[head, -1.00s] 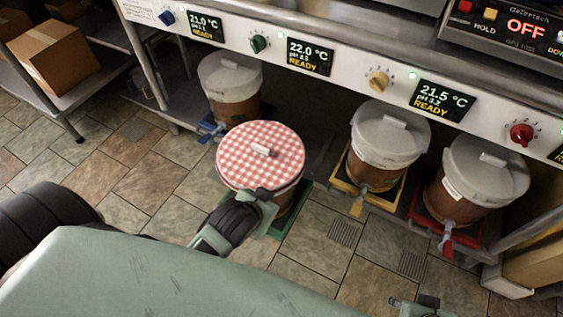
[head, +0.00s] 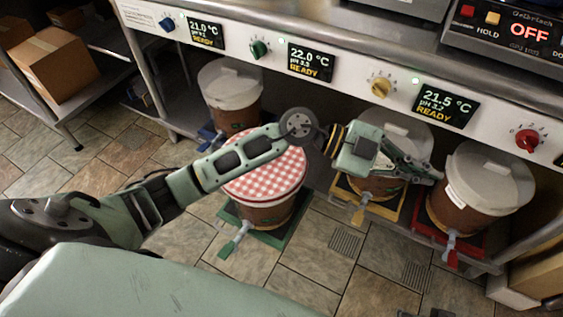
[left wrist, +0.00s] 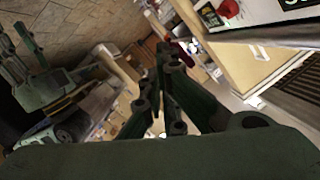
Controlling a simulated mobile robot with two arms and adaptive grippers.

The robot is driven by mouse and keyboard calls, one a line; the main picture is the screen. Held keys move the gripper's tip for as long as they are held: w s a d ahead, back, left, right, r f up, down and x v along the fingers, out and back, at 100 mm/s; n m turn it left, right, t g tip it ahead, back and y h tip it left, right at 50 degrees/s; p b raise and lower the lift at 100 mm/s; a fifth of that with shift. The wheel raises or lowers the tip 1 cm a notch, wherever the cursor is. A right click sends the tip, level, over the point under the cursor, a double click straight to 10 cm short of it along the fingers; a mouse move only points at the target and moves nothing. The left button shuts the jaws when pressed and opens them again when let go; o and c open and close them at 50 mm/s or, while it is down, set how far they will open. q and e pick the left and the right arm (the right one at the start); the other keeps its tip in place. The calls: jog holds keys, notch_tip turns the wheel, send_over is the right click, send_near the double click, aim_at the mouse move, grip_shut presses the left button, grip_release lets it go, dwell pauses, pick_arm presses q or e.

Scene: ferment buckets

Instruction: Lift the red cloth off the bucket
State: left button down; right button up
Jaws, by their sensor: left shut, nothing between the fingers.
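The red-and-white checked cloth (head: 262,182) lies over the top of a brown bucket (head: 268,215) in the head view. The bucket stands on a green base with a green tap at the front. My left forearm crosses above the cloth and hides its far part. My left gripper (head: 432,176) is shut and empty, to the right of the cloth and apart from it, near the bucket on the red base. Its closed fingers show in the left wrist view (left wrist: 165,75). My right gripper seems to show at the left of the left wrist view (left wrist: 22,45); its jaw state is unclear.
White-lidded buckets stand on the low shelf: one on blue (head: 230,88), one on yellow (head: 400,125), one on red (head: 488,175). A control panel with knobs and displays (head: 340,70) runs above them. Open tiled floor (head: 180,240) lies in front.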

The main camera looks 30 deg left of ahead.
pick_arm(q)
jog(key=a+f+g+y, duration=0.1)
jog(key=a+f+y, duration=0.2)
jog(key=f+y, duration=0.15)
jog(key=n+y, duration=0.5)
jog(key=y, duration=0.7)
send_near(281, 169)
jog(key=d+r, duration=0.3)
jog(key=d, duration=0.1)
jog(key=shift+g, duration=0.3)
notch_tip(281, 169, down, 10)
jog(key=b, duration=0.3)
jog(key=shift+a, duration=0.1)
jog(key=a, duration=0.2)
jog(key=shift+w+a+r, duration=0.15)
jog(key=shift+a+r, duration=0.1)
jog(key=shift+a, duration=0.75)
pick_arm(e)
jog(key=shift+w+a+r+t, duration=0.1)
jog(key=shift+w+a+t, duration=0.1)
jog(key=shift+w+t, duration=0.3)
jog(key=shift+w+a+r+t, duration=0.15)
jog(key=shift+w+t, duration=0.1)
jog(key=shift+w, duration=0.5)
jog(key=shift+w+a+t, duration=0.2)
jog(key=shift+w+t, duration=0.15)
jog(key=shift+w, duration=0.25)
pick_arm(q)
jog(key=shift+r, duration=0.1)
